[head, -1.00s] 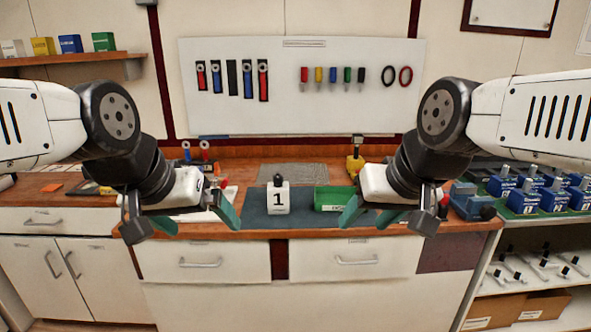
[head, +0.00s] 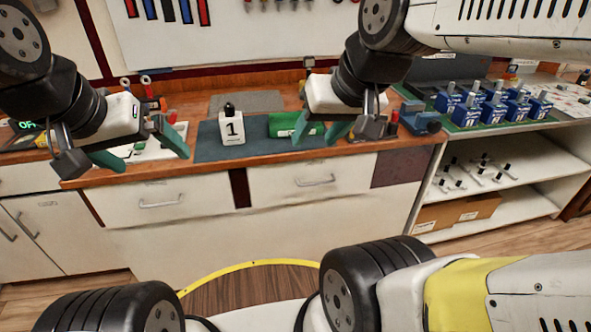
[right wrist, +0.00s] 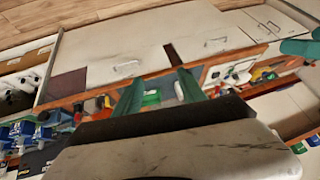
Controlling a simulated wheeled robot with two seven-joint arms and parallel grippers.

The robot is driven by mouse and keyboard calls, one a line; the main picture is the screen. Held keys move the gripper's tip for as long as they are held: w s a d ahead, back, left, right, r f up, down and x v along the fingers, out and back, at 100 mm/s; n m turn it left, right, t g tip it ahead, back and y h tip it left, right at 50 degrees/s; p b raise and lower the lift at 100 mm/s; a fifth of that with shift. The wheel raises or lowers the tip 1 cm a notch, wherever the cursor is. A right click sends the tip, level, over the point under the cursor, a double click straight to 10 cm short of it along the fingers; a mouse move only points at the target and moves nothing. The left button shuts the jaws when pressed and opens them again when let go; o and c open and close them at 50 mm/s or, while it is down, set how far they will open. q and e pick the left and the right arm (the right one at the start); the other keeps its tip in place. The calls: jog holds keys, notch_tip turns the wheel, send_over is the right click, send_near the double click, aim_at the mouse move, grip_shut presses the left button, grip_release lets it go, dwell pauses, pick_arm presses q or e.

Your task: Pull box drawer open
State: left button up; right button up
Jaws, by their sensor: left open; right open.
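Two white drawers with grey bar handles sit side by side under the wooden worktop. The left drawer (head: 115,207) and the right drawer (head: 275,188) both look closed. Their handles also show in the right wrist view, the right one (right wrist: 125,68) and the left one (right wrist: 215,42). My left gripper (head: 138,150) is open and empty, at the worktop's front edge above the left drawer. My right gripper (head: 318,136) is open and empty, above the right drawer and in front of the green box (head: 283,124), which it partly hides. Neither gripper visibly touches a handle.
A white block marked 1 (head: 232,128) stands on the dark mat (head: 208,145). Blue breakers (head: 493,110) stand in rows on the right. An open shelf unit (head: 455,205) stands beside the cabinet. The space in front of the drawers looks clear.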

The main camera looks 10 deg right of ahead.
jog(key=shift+w+f, duration=0.1)
jog(key=shift+w, duration=0.1)
jog(key=c, duration=0.3)
jog(key=w+f+g+y, duration=0.1)
jog(key=w+f, duration=0.1)
jog(key=w, duration=0.1)
jog(key=w+f+m+g+y, duration=0.1)
jog(key=w+f+g, duration=0.1)
jog(key=w, duration=0.2)
jog(key=w+f+g+y, duration=0.1)
jog(key=w+f, duration=0.1)
jog(key=w, duration=0.2)
jog(key=shift+a+f+y, duration=0.3)
jog(key=shift+f, duration=0.05)
jog(key=shift+c, duration=0.9)
jog(key=m+t+y, duration=0.6)
jog(key=m+t, duration=0.3)
jog(key=m, duration=0.1)
send_near(316, 183)
jog(key=f+x, duration=0.1)
jog(key=x, duration=0.9)
jog(key=shift+w+r, duration=0.1)
jog(key=shift+r, duration=0.15)
grip_shut()
